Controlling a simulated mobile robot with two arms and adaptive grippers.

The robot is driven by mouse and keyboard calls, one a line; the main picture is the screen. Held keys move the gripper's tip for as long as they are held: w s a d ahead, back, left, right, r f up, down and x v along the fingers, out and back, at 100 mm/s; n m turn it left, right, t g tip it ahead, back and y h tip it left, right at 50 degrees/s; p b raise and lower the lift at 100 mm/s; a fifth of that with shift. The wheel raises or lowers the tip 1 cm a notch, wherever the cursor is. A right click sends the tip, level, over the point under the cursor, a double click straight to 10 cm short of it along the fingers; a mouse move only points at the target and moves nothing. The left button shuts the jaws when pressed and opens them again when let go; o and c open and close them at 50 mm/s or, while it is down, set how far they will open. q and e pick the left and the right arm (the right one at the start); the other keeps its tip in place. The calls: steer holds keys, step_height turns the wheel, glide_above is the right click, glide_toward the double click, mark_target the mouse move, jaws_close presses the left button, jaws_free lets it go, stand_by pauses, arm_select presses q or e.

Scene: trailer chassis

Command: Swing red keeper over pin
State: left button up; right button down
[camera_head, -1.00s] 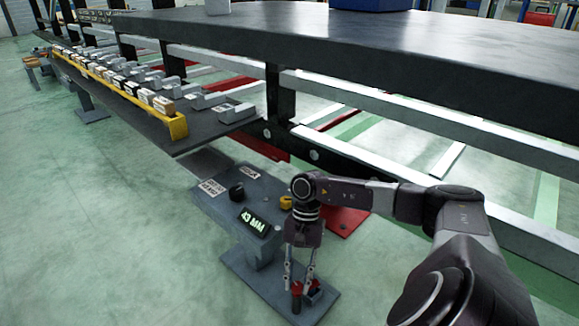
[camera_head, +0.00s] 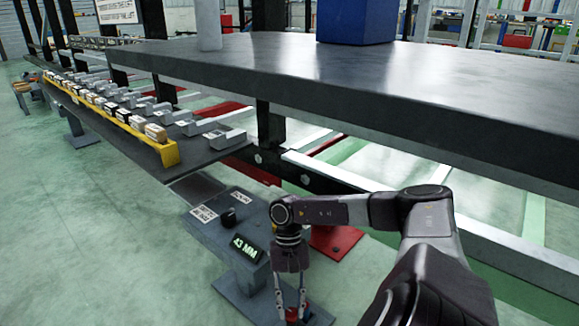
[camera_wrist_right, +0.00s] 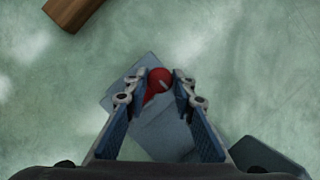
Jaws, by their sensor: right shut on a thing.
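My right gripper (camera_head: 291,308) points down at the lower middle of the head view, over the foot of a grey stand. Its fingers are closed on the red keeper (camera_wrist_right: 157,84), a small rounded red piece between the fingertips in the right wrist view. The keeper also shows as a bit of red at the fingertips in the head view (camera_head: 292,314). A thin grey sliver shows at the keeper's right side; I cannot tell if it is the pin. My left gripper is not in view.
The grey stand has a panel with a lit "43 MM" display (camera_head: 247,248) and a black knob (camera_head: 227,218), left of my right arm. A large dark deck (camera_head: 380,85) runs behind the arm. A long shelf with several grey blocks and a yellow rail (camera_head: 120,125) extends far left.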

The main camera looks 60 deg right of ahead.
steer(key=c, duration=1.6)
jaws_free()
steer(key=v, duration=1.2)
